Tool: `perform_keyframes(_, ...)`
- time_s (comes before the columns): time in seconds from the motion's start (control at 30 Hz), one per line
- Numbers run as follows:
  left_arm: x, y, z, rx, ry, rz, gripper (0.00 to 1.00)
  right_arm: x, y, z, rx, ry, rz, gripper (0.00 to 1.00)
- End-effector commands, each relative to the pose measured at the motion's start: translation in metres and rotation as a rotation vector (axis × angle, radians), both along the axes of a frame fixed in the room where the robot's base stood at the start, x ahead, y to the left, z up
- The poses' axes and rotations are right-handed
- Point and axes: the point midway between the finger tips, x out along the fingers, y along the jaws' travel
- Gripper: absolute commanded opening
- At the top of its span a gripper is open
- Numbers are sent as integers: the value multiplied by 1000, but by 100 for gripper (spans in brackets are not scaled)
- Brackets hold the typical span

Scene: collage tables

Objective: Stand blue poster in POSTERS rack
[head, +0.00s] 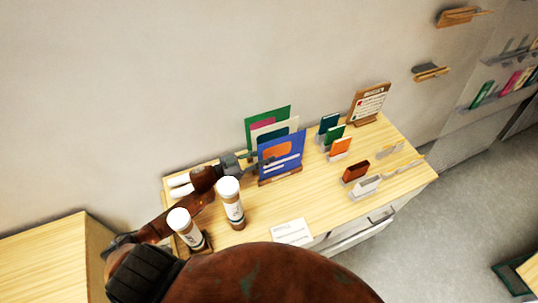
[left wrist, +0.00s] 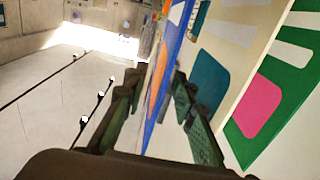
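The blue poster (head: 285,150), with an orange patch and white marks, stands upright at a brown wooden rack (head: 281,179) on the table. Green (head: 270,115) and cream (head: 290,124) posters stand behind it. My left gripper (head: 250,162) is at the blue poster's left edge. In the left wrist view its fingers (left wrist: 157,95) are apart, one on each side of the blue poster (left wrist: 165,65), which shows nearly edge-on with gaps to both fingers. The rack's slots are hidden, so how deep the poster sits cannot be told. My right gripper is out of view.
Two white-capped containers (head: 230,197) stand left of the rack, close to my left arm. Small coloured cards (head: 340,147) stand to the right, near a framed board (head: 369,103). A white card (head: 291,232) lies near the front. Bare table (head: 320,200) shows right of the rack.

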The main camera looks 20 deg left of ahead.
Motion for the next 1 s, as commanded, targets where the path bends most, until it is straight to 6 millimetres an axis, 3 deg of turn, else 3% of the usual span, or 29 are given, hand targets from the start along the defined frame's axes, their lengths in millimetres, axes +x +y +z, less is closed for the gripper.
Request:
perform_keyframes(0.3,-49,43,-1,3,3,1,25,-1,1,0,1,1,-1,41)
perform_keyframes(0.5,-72,64,0,1,2,1,25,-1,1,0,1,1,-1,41)
perform_keyframes(1.0,-81,73,1,0,-1,1,25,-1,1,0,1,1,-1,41)
